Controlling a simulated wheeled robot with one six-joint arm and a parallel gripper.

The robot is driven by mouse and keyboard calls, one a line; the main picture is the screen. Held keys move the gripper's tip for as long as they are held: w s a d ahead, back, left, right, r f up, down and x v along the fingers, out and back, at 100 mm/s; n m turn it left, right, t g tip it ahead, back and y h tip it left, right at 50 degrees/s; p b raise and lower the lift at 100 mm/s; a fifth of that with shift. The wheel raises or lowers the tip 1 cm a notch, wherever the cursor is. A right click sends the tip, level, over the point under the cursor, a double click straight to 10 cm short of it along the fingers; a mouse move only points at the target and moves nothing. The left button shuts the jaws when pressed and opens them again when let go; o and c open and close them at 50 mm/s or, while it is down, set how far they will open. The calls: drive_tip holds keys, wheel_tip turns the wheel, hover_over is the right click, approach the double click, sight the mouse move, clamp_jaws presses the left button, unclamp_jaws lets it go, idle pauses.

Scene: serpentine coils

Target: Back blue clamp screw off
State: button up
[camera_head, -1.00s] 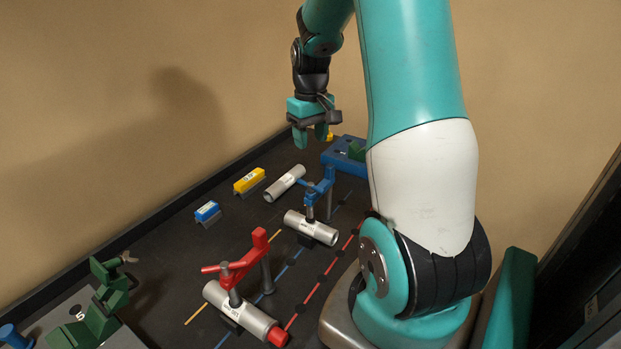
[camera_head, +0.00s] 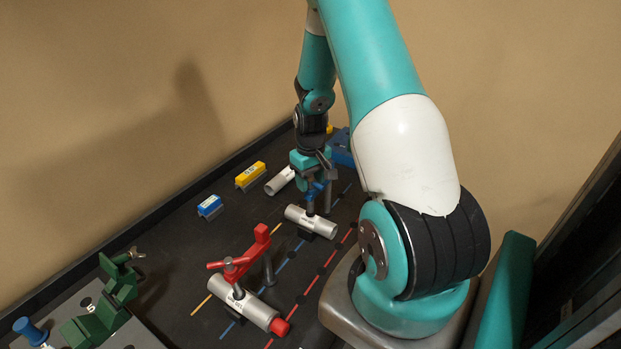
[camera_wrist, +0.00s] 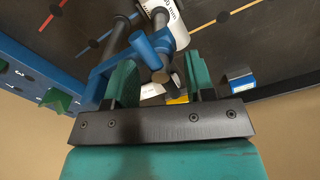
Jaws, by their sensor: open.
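The blue clamp (camera_head: 327,173) stands over a silver tube (camera_head: 311,222) lying on the dark table, its screw tip down toward the tube. My gripper (camera_head: 311,195) is at the blue clamp's screw handle, above that tube, and hides much of the clamp's arm in the head view. In the wrist view, the blue screw handle (camera_wrist: 150,48) shows beyond and between the green fingers of my gripper (camera_wrist: 162,82). The fingers are apart, with a gap between them. I cannot tell whether either finger touches the handle.
A red clamp (camera_head: 245,252) holds another silver tube (camera_head: 240,303) with a red end nearer the front. Blue (camera_head: 209,207) and yellow (camera_head: 250,175) blocks stand left. A green fixture (camera_head: 112,300) is front left. A blue fixture (camera_head: 341,148) lies behind my gripper.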

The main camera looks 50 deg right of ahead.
sight(311, 180)
clamp_jaws()
drive_tip(key=shift+f+m+b, duration=0.15)
drive_tip(key=shift+m+b, duration=0.4)
drive_tip(key=shift+m, duration=1.25)
unclamp_jaws()
drive_tip(key=shift+r, duration=0.2)
wheel_tip(311, 180, up, 17)
drive_tip(key=b, duration=0.4)
drive_tip(key=shift+r, duration=0.2)
